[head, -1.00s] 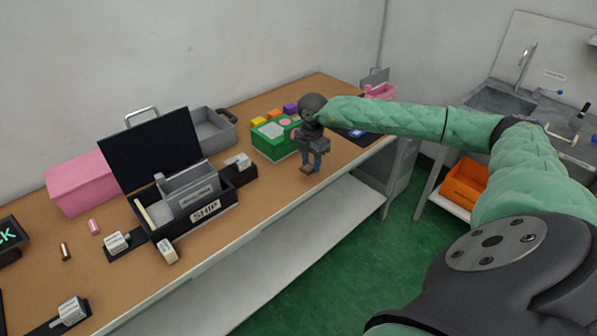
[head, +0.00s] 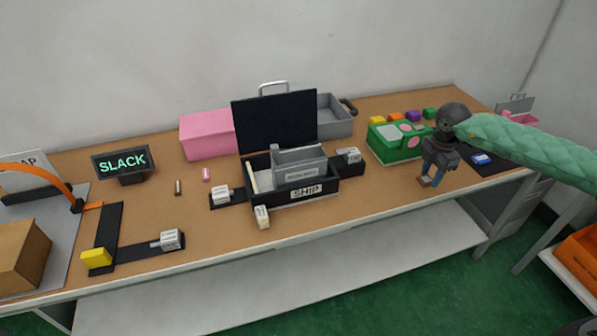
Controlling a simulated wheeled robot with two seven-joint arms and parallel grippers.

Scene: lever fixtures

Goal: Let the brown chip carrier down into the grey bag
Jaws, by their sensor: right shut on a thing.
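My right gripper (head: 431,180) comes in from the right and hangs over the front right part of the table. It is shut on the small brown chip carrier (head: 424,183), which shows at its fingertips; the fingers partly hide it. The grey bag (head: 301,174), a grey open-topped holder with a white label, sits inside the black box marked SHIP (head: 318,190) at the table's middle. The gripper is well to the right of the bag, apart from it. The bag's inside is hardly visible. My left gripper is out of view.
A black raised lid (head: 274,122) stands behind the SHIP box. A green box (head: 388,146) stands between box and gripper, farther back. White lever blocks (head: 348,156) flank the SHIP box. A SLACK sign (head: 124,162) stands at left. The table front between box and gripper is clear.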

